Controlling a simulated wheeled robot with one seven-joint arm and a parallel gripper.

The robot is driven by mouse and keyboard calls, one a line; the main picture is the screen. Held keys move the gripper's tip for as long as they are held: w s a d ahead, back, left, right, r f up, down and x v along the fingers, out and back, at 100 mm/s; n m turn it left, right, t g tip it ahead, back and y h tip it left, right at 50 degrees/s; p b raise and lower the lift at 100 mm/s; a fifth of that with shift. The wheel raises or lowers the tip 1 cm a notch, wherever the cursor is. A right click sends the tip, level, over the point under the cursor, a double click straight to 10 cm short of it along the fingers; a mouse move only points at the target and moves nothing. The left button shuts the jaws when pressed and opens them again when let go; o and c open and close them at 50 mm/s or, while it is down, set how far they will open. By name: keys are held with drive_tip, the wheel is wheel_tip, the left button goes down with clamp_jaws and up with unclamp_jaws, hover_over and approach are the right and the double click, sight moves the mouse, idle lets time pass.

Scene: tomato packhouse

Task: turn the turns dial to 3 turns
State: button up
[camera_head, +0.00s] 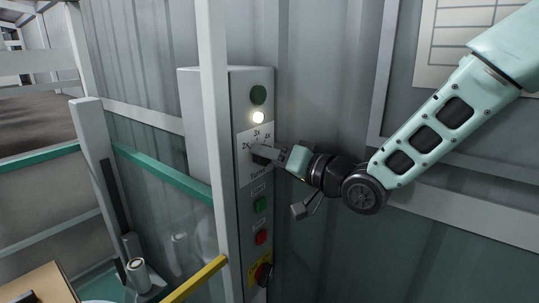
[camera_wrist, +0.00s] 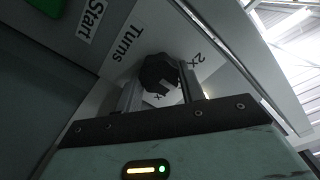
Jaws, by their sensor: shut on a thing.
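The turns dial is a dark, faceted knob (camera_wrist: 158,72) on a white label plate (camera_head: 247,172) marked "Turns" on the grey control box (camera_head: 229,77). In the head view the marks 2X, 3x and one more arc above the dial. My gripper (camera_head: 264,154) reaches it from the right and mostly covers it there. In the wrist view, the two fingers of my gripper (camera_wrist: 160,88) stand on either side of the knob, shut on it. The mark 2X shows beside the knob; another mark is partly hidden. I cannot tell which mark the dial points to.
Above the dial are a lit white lamp (camera_head: 258,117) and a dark green lamp (camera_head: 258,95). A pale post (camera_head: 214,130) stands close on the left.

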drive_tip(key=o, duration=1)
drive_tip(key=shift+d, duration=0.1)
drive_tip(key=b+v, duration=0.9)
drive_tip(key=v, duration=0.8)
drive_tip(key=shift+s+d+f, duration=0.1)
drive_tip(key=shift+s+d, duration=0.05)
